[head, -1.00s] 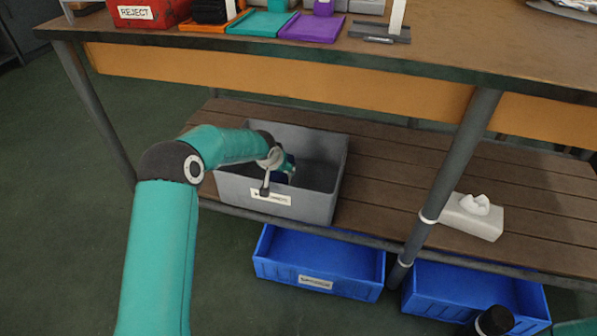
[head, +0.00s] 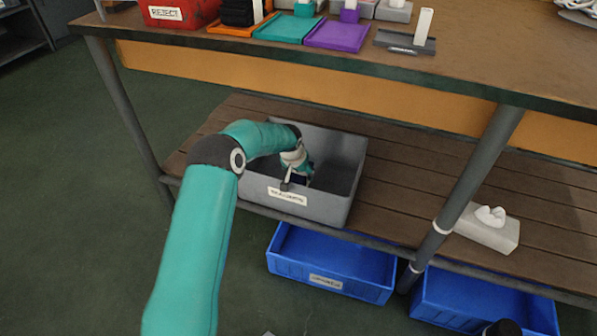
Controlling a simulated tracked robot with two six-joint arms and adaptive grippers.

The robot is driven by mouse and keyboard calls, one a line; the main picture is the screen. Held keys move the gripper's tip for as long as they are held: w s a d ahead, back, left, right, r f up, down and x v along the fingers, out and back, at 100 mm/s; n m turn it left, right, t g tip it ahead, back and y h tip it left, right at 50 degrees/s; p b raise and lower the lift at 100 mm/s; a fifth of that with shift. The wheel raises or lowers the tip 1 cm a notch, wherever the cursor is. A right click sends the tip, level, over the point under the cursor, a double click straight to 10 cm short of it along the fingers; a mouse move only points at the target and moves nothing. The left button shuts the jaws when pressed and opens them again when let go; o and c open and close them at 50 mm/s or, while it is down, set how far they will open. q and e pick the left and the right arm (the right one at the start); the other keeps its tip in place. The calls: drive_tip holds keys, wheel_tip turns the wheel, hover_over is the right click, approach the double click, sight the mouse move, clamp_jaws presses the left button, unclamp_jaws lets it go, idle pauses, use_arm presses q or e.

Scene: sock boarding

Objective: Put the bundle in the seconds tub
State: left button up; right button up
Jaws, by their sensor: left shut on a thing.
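The grey tub (head: 328,208) stands on the slatted lower shelf, with a white label on its front wall that is too blurred to read surely. My left gripper (head: 297,174) reaches into the tub's opening from the left, pointing down. It is shut on the bundle (head: 303,180), of which only a small dark blue part shows; the gripper and the tub's front wall hide the rest. I cannot tell whether the bundle touches the tub's floor. My right gripper is not in view.
Two blue bins (head: 335,262) (head: 470,300) stand on the floor below the slatted shelf (head: 400,190). A tissue box (head: 487,230) sits on the shelf at right, behind a table leg (head: 468,180). A red reject bin (head: 180,12) and coloured trays (head: 338,35) are on the tabletop.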

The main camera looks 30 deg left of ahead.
use_arm(q)
drive_tip(key=shift+f+b, duration=0.45)
drive_tip(key=shift+f, duration=0.1)
drive_tip(key=o, duration=1.2)
drive_tip(key=shift+r, duration=0.25)
drive_tip(key=p+v, duration=0.5)
drive_tip(key=v, duration=0.6)
drive_tip(key=shift+r, duration=0.3)
drive_tip(key=shift+s+d+r, duration=0.1)
drive_tip(key=shift+s+r, duration=0.2)
drive_tip(key=shift+r, duration=0.2)
